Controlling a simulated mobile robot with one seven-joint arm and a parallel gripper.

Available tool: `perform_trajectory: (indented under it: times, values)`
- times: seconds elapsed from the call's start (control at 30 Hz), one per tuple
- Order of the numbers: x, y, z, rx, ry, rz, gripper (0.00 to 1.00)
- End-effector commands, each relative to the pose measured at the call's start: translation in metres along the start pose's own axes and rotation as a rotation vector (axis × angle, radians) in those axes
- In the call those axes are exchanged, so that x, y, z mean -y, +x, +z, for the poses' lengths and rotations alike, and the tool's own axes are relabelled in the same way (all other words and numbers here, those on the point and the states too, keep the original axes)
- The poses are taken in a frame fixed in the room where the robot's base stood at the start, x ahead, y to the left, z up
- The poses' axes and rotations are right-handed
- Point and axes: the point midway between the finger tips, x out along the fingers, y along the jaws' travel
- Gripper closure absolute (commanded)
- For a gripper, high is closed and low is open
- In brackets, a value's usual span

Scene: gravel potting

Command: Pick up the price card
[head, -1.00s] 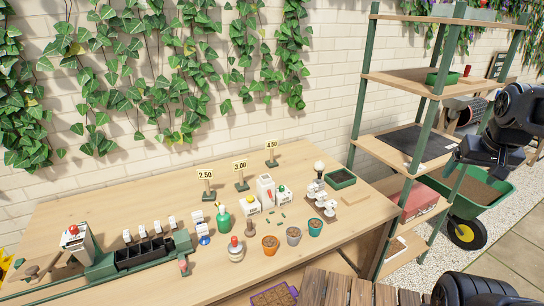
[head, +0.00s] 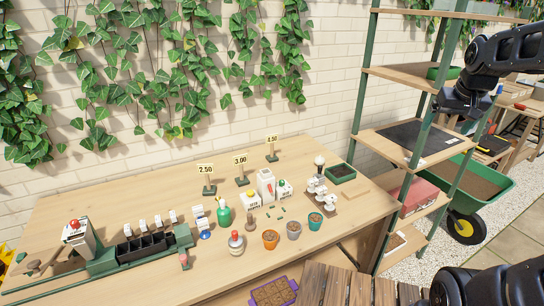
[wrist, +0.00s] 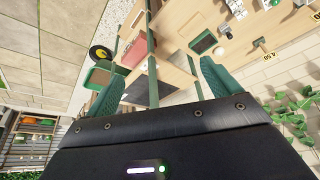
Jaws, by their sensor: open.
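Three yellow price cards stand on small dark bases toward the back of the wooden bench: 2.50 (head: 205,169), 3.00 (head: 240,160) and 4.50 (head: 272,139). The frames do not show which one is meant. A yellow card (wrist: 268,56) also shows at the right of the wrist view. My gripper (head: 460,103) is at the upper right in the head view, in front of the shelf rack and well away from the cards. In the wrist view its two green fingers are spread wide with nothing between them (wrist: 163,72).
The bench (head: 110,195) holds a seed tray (head: 145,249), a green spray bottle (head: 223,212), several small pots and cartons around the cards. A green-posted shelf rack (head: 421,131) stands between my gripper and the bench. A green wheelbarrow (head: 499,196) is beyond it.

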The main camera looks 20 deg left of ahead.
Motion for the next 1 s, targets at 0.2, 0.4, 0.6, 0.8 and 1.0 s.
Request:
perform_trajectory:
  times: [0.2, 0.4, 0.6, 0.8, 1.0]
  values:
    - [0.028, 0.015, -0.072, 0.003, -0.063, -0.027, 0.11]
    - [0.061, 0.036, -0.132, 0.005, -0.119, -0.05, 0.11]
    - [0.102, 0.064, -0.187, 0.005, -0.174, -0.074, 0.11]
    - [0.149, 0.099, -0.236, 0.006, -0.229, -0.097, 0.11]
    - [0.203, 0.141, -0.276, 0.007, -0.284, -0.12, 0.11]
